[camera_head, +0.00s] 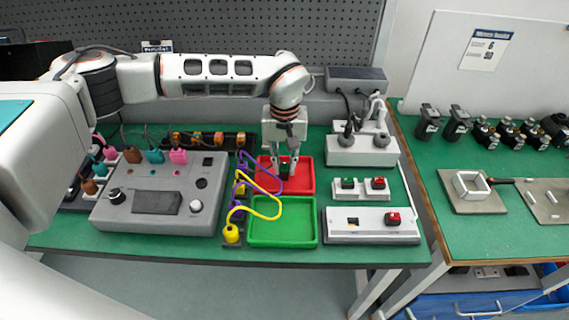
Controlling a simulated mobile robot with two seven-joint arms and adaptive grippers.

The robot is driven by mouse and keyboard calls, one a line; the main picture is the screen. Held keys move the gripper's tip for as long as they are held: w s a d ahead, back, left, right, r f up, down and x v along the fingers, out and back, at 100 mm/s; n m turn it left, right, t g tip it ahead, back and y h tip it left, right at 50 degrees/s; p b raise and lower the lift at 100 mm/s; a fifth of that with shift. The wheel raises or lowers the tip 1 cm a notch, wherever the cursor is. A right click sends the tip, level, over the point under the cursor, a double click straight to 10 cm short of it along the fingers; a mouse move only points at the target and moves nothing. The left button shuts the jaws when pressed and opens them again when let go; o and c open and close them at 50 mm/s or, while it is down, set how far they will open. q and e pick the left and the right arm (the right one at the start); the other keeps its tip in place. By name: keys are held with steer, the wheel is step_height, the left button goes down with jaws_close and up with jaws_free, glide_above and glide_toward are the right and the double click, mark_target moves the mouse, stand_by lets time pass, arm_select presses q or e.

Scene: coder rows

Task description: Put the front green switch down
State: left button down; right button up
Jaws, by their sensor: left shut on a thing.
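My left gripper (285,172) points down over the red tray (303,186) and is shut on a small dark block with a green top, the green switch (284,168). The switch is low, within the outline of the tray; I cannot tell whether it touches the tray floor. The fingers hide part of it. The front grey panel (372,237) has an open slot (353,222) on its left and a red switch (393,218) on its right. Behind it, a white block carries another green switch (348,183) and a red one (378,183). My right gripper is not in view.
An empty green tray (283,241) lies in front of the red one. A yellow cable (259,212) and a purple cable (247,165) loop across the trays' left side. A grey control box (160,197) stands left. A white fixture (362,150) stands behind right.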

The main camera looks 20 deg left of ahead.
mark_target(284, 166)
arm_select(q)
steer(key=c, duration=1.9)
jaws_free()
steer(key=shift+f, duration=0.1)
step_height(284, 166, up, 12)
steer(key=shift+r, duration=0.2)
steer(key=shift+s, duration=0.1)
